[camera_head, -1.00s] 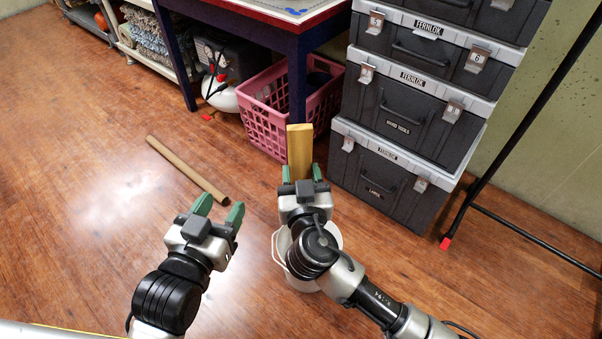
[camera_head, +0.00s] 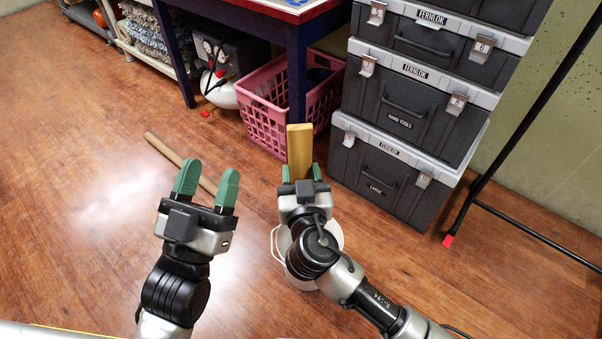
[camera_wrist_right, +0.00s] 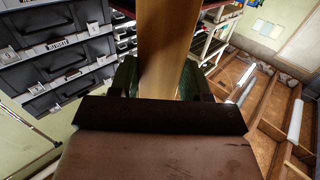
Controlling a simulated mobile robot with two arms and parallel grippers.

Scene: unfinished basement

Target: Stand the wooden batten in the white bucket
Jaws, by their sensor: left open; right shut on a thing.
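The wooden batten (camera_head: 299,145) is a yellowish length of wood, held about upright by my right gripper (camera_head: 301,173). The right wrist view shows the batten (camera_wrist_right: 166,45) between the green fingers of the right gripper (camera_wrist_right: 157,80). The white bucket (camera_head: 335,240) stands on the floor below my right wrist, which covers most of it. The batten's lower end is hidden, so I cannot tell whether it is inside the bucket. My left gripper (camera_head: 208,180) is open and empty, left of the bucket.
A brown rod (camera_head: 165,150) lies on the floor beyond my left gripper. A pink crate (camera_head: 265,125) sits under the table (camera_head: 292,75). Stacked dark toolboxes (camera_head: 385,180) and a black stand (camera_head: 480,190) are at right. Floor at left is clear.

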